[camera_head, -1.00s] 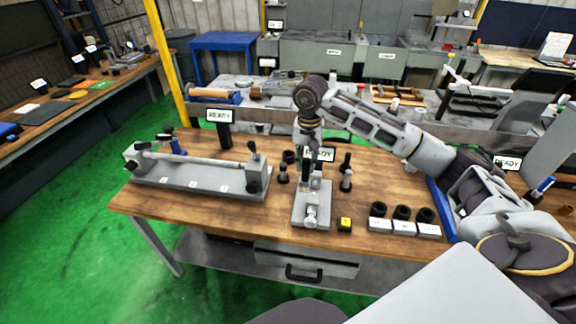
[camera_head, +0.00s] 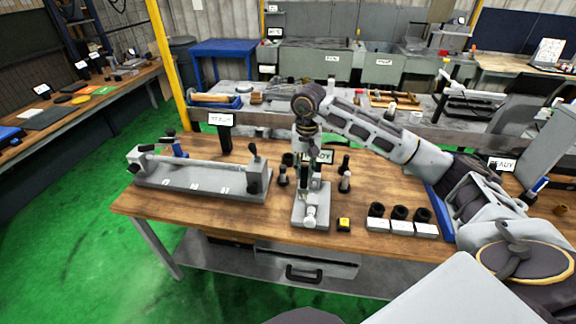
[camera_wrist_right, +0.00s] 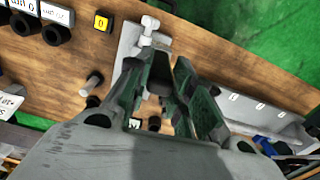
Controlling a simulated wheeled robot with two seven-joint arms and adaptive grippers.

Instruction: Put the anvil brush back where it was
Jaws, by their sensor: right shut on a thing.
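My right gripper (camera_head: 312,180) points straight down over the grey bench fixture (camera_head: 311,217) on the wooden table. In the right wrist view its two fingers (camera_wrist_right: 168,95) are closed around a dark, partly hidden piece (camera_wrist_right: 158,87), which I take to be the anvil brush. Its bristles and lower end cannot be made out. The grey fixture also shows in the right wrist view (camera_wrist_right: 128,40), just under the fingers. I cannot tell whether the held piece touches it. My left gripper is not in view.
Small dark-topped posts stand left (camera_head: 283,176) and right (camera_head: 345,180) of the fixture. A yellow-topped block (camera_head: 344,224) and labelled grey blocks with black rings (camera_head: 402,226) lie to its right. A long grey bench gauge (camera_head: 200,182) fills the table's left. Bare wood lies in front.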

